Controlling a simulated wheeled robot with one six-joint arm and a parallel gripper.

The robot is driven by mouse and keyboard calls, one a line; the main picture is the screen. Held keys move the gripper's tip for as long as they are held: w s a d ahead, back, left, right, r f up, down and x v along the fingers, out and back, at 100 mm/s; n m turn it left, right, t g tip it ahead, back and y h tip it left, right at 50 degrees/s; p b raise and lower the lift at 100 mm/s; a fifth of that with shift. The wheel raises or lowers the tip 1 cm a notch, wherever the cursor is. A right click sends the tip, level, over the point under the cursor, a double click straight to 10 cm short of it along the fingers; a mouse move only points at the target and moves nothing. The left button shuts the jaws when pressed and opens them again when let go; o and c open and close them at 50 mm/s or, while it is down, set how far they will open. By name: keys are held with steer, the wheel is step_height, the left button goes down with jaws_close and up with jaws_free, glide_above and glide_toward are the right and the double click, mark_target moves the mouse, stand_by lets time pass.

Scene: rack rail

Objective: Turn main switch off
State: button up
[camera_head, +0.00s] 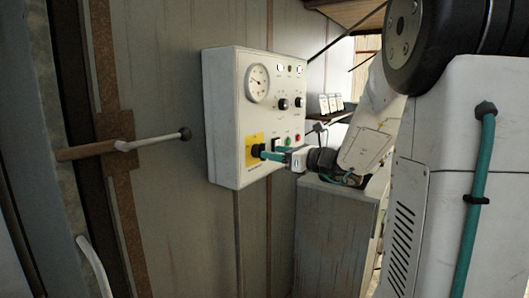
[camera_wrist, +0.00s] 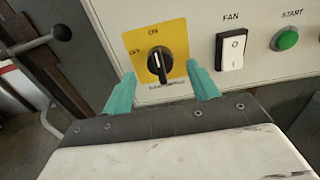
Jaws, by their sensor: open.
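The main switch is a black rotary knob (camera_wrist: 158,66) on a yellow plate (camera_wrist: 174,49), with ON marked above it and OFF at its left. Its white pointer line points up, roughly toward ON. In the head view the knob (camera_head: 256,151) sits low on the left of the white control box (camera_head: 224,120). My gripper (camera_wrist: 160,70) has its two teal fingers apart, one on each side of the knob in the wrist view, with no visible contact. In the head view my gripper (camera_head: 268,155) is right at the knob, and the exact gap is unclear.
Right of the knob are a white FAN rocker (camera_wrist: 232,50) and a green START button (camera_wrist: 287,39). The box also carries a round gauge (camera_head: 257,83) and smaller knobs. A lever with a ball end (camera_head: 185,133) sticks out left of the box. A cabinet (camera_head: 335,235) stands below right.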

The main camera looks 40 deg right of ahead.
steer(key=x, duration=0.4)
steer(key=shift+s, duration=0.1)
steer(key=c, duration=1)
